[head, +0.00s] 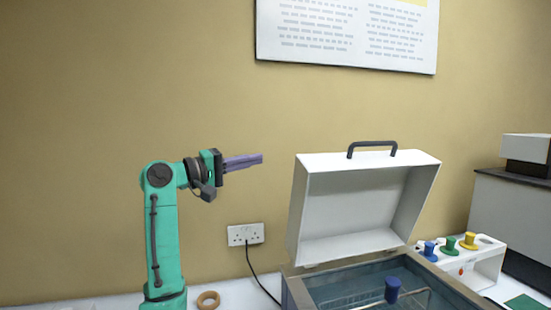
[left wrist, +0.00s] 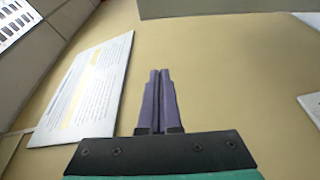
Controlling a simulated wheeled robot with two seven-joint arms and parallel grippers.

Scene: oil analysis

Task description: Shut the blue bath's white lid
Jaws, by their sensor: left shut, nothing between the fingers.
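The white lid (head: 322,200) stands open and tilted up at the back of the blue bath (head: 350,283). A dark handle (head: 372,149) sits on its upper edge. My left gripper (head: 261,158) is raised to the left of the lid, apart from it, with its purple fingers pointing right. The fingers also show in the left wrist view (left wrist: 160,72), shut together with nothing between them. My right gripper is not in view.
A blue-topped item (head: 392,290) stands in the bath. A white rack (head: 486,265) with coloured knobs stands to the right. A wooden ring (head: 208,300) lies at the left. A wall socket (head: 245,234) has a cable. A poster (head: 346,32) hangs above.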

